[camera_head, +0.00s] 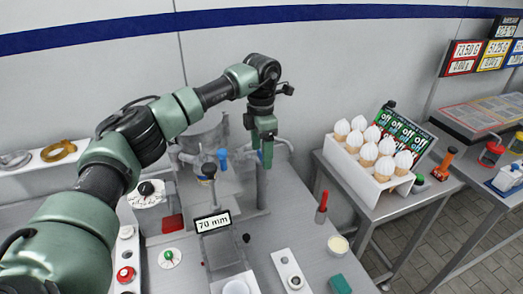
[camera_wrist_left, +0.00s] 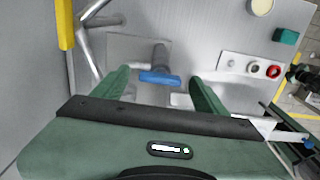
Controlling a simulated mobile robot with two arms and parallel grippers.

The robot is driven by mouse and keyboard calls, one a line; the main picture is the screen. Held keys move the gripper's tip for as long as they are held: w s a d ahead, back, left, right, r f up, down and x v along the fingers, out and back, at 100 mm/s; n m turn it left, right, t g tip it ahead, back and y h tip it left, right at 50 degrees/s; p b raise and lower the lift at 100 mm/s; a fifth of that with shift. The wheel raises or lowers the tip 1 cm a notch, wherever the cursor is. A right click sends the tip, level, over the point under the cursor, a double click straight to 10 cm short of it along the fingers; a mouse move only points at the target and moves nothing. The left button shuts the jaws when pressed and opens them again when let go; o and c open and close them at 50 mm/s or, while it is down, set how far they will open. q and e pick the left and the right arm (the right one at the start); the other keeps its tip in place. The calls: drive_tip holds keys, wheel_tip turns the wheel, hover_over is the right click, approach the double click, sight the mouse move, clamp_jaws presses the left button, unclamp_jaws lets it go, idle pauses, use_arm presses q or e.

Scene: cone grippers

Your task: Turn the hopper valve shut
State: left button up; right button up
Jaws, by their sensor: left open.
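The hopper (camera_head: 203,138) is a grey, see-through vessel at the back of the machine, partly behind my left arm. A blue valve handle (camera_head: 222,159) sits low by its right side. In the left wrist view the blue handle (camera_wrist_left: 160,79) is a short bar lying across the picture on a grey stem, between the lines of my two fingers. My left gripper (camera_head: 265,152) points down, to the right of the handle in the head view. Its fingers are open and empty. No contact with the handle shows. My right gripper is not in view.
A grey post (camera_head: 262,188) stands below my left gripper. A "70 mm" display (camera_head: 213,221) and a red-handled tool (camera_head: 321,208) are in front. A white rack of cones (camera_head: 372,158) stands on the right table. A yellow bar (camera_wrist_left: 65,24) is at the wrist view's left.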

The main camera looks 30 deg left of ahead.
sight(261, 154)
use_arm(q)
wheel_tip(261, 154, up, 7)
drive_tip(key=shift+b, duration=1)
drive_tip(key=shift+r, duration=0.4)
